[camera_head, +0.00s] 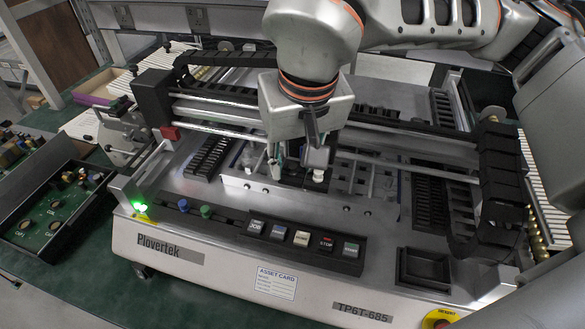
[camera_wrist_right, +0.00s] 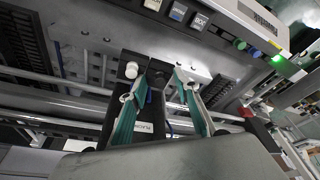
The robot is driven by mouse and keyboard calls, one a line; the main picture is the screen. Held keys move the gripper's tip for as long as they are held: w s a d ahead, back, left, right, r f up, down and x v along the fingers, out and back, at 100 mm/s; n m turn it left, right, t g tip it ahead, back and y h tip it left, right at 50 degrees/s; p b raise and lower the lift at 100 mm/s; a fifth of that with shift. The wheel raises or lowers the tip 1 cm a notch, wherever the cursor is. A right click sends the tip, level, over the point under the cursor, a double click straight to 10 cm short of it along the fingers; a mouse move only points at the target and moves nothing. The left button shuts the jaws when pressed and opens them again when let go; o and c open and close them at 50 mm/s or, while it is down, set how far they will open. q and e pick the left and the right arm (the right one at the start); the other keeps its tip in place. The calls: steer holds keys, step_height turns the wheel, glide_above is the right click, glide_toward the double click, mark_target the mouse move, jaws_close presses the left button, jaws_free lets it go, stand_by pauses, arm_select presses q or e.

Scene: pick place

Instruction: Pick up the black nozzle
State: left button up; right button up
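My right gripper (camera_head: 293,162) comes down from above over the middle of the machine, inside its gantry. In the right wrist view my right gripper (camera_wrist_right: 160,92) shows two teal-padded fingers spread apart, with a gap between them. A small dark piece, which looks like the black nozzle (camera_wrist_right: 157,78), stands on a black holder between and just beyond the fingertips. I see no contact between it and the fingers. A white nozzle-like knob (camera_wrist_right: 131,70) is beside it, near one finger; it also shows in the head view (camera_head: 318,175). The gripper hides the black nozzle in the head view. My left gripper is out of view.
Gantry rails (camera_head: 390,138) and black cable chains (camera_head: 500,165) surround the work area. A button panel (camera_head: 300,238) is at the machine's front, with an empty black tray (camera_head: 424,270) at its right. A green-bottomed box (camera_head: 55,215) stands at the left.

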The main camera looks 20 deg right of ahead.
steer(key=c, duration=0.8)
steer(key=shift+r, duration=0.15)
